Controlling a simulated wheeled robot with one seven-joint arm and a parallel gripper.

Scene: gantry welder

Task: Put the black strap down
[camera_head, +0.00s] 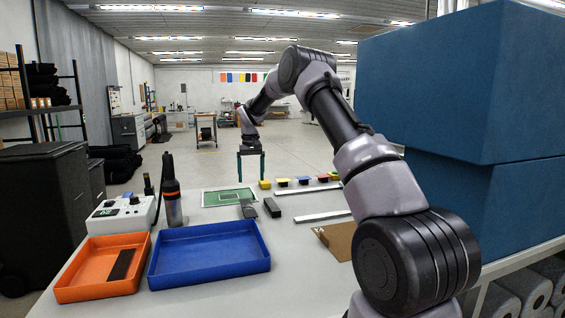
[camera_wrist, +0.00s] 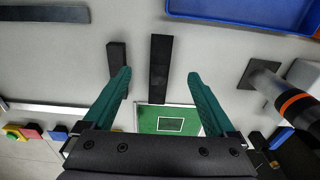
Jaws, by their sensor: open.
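My gripper (camera_head: 251,176) is open and empty above the table, its two green fingers pointing down. In the wrist view, a long black strap (camera_wrist: 159,60) shows between the fingers (camera_wrist: 158,76), on the grey table with one end at the edge of the green board (camera_wrist: 150,122). This strap (camera_head: 249,211) shows in the head view below the gripper, by the right end of the green board (camera_head: 215,197). A shorter dark block (camera_head: 272,207) lies to its right. Another black strip (camera_head: 122,264) lies in the orange tray (camera_head: 77,292).
A blue tray (camera_head: 210,275) stands in front, beside the orange tray. A bottle (camera_head: 173,205) and a white control box (camera_head: 118,217) stand left. Small coloured pieces (camera_head: 283,182), metal bars (camera_head: 323,216) and brown cardboard (camera_head: 335,240) lie right, near tall blue boxes (camera_head: 470,80).

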